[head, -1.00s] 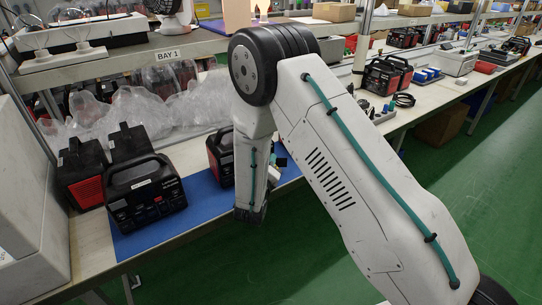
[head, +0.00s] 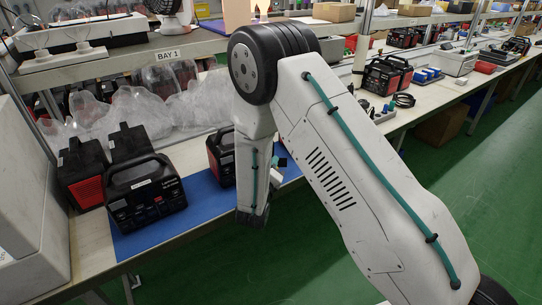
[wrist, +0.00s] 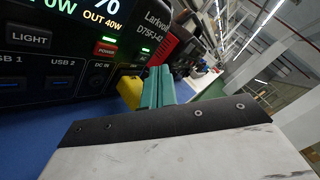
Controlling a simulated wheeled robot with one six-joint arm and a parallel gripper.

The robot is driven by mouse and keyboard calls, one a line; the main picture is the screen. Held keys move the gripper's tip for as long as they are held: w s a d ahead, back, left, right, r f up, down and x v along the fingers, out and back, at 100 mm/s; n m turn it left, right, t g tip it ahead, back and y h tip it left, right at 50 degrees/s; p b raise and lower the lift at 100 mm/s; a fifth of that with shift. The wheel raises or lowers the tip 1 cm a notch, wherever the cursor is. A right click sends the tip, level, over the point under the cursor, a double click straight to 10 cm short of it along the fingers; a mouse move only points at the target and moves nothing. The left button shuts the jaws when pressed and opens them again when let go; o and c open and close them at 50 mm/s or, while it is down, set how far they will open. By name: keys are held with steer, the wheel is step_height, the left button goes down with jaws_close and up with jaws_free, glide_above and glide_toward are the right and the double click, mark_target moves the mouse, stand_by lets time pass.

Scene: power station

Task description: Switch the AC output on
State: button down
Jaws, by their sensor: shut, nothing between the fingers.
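A black and red power station (head: 222,158) stands on the blue mat, partly hidden by my arm in the head view. The wrist view shows its front panel (wrist: 75,50) close up and tilted. Its lit display (wrist: 95,15) reads "OUT 40W". A red POWER button (wrist: 105,49) has a green light above it. LIGHT, USB and DC IN fittings are to the left. My gripper's teal fingers (wrist: 157,80) are together and empty, close to the lower right of the panel. They hide part of the panel there, and I cannot tell whether they touch it.
Another power station (head: 145,192) stands on the blue mat (head: 205,205) at left, with dark units behind it. A yellow object (wrist: 130,91) lies beside the fingers. Clear plastic bags (head: 150,112) lie at the back. The green floor in front is open.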

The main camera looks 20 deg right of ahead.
steer(key=shift+s, duration=0.1)
steer(key=s, duration=0.2)
steer(key=s+d, duration=0.1)
steer(key=s, duration=0.2)
steer(key=shift+s+d, duration=0.2)
steer(key=shift+s, duration=0.15)
